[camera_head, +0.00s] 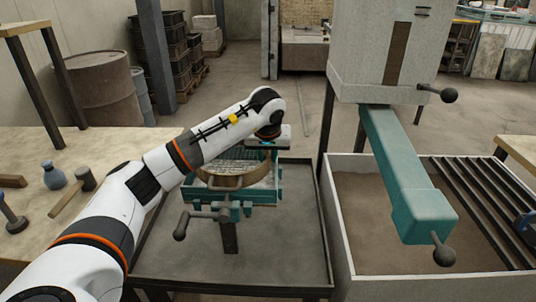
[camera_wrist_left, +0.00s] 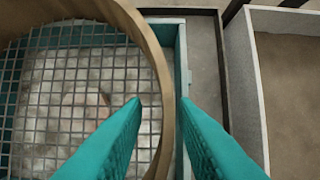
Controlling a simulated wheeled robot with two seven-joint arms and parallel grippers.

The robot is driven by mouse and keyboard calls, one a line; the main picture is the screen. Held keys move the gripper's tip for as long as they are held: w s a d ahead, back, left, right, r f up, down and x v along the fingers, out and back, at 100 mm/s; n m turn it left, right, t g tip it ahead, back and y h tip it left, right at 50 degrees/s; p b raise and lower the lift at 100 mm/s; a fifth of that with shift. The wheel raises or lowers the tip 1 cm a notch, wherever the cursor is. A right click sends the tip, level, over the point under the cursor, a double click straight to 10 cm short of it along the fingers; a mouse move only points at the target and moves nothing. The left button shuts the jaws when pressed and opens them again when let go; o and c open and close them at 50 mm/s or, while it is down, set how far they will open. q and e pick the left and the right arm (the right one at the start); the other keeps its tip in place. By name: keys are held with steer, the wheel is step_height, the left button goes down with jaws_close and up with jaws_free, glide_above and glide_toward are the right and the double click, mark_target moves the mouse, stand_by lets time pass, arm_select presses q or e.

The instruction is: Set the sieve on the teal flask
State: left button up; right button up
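The sieve (camera_head: 230,182) is round with a wooden rim and a wire mesh. It appears to sit on the teal flask (camera_head: 262,198), a box-shaped frame on a stand. In the left wrist view the sieve's rim (camera_wrist_left: 152,48) curves over the flask's inner area, and the flask's edge (camera_wrist_left: 180,62) shows to the right of it. Pale grey material shows beneath the mesh. My left gripper (camera_head: 266,146) is over the sieve's far right side. Its two teal fingers (camera_wrist_left: 160,103) straddle the rim, with visible gaps. My right gripper is not in view.
The flask's stand is in a grey tray (camera_head: 300,240). A sand bin (camera_head: 385,250) with a teal arm and ball handle above it stands at right.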

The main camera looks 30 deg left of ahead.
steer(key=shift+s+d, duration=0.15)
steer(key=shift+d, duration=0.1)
arm_select(q)
steer(key=shift+r, duration=0.2)
steer(key=v, duration=1.2)
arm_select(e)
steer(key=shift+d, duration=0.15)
arm_select(q)
steer(key=shift+f, duration=0.1)
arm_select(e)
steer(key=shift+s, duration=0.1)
